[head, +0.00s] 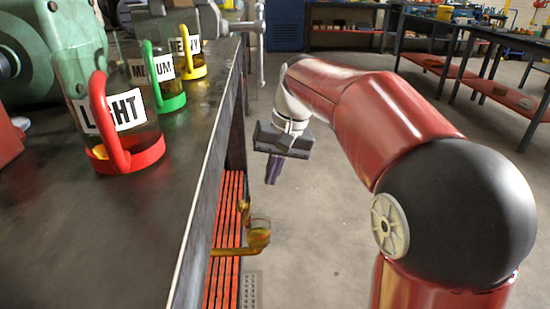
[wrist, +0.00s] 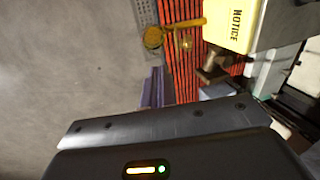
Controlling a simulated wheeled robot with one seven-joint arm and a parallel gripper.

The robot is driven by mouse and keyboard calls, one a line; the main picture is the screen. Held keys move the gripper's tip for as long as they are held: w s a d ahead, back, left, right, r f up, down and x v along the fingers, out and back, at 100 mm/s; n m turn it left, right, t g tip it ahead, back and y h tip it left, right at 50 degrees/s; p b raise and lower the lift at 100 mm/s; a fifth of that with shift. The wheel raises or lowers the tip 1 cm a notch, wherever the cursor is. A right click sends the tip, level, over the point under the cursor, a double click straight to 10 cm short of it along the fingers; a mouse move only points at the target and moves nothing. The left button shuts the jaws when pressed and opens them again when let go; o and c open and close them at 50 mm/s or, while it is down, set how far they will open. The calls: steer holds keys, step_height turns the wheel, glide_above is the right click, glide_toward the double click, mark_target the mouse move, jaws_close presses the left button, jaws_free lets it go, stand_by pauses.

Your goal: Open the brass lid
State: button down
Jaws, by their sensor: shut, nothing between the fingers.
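A brass cup-like fitting (head: 259,238) on a brass pipe sticks out from the bench side, low in the head view. A smaller brass piece (head: 244,208) shows just behind it; I cannot tell whether this is the lid, or how the lid stands. In the wrist view the round brass part (wrist: 154,37) is at the upper middle, beyond my fingertips. My gripper (head: 272,180), with purple fingers, is shut and empty. It points down over the floor, beyond the brass fitting and apart from it. The fingers also show in the wrist view (wrist: 155,85).
A dark bench (head: 140,215) fills the left, with jugs marked LIGHT (head: 125,115), MEDIUM (head: 168,95) and HEAVY (head: 192,65). Red slats (head: 225,225) lie under its edge. A yellow NOTICE sign (wrist: 230,22) is near the brass part. Open floor lies right of the bench.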

mark_target(241, 201)
steer(key=a+f, duration=0.3)
steer(key=a, duration=0.1)
steer(key=shift+s+a+f, duration=0.15)
steer(key=shift+a+f, duration=0.15)
steer(key=shift+f, duration=0.05)
steer(key=shift+a+r+p, duration=0.3)
steer(key=shift+a+p, duration=0.2)
steer(key=shift+p, duration=0.05)
steer(key=shift+a+f, duration=0.1)
steer(key=shift+a, duration=0.2)
steer(key=shift+d+f, duration=0.1)
stand_by(0.7)
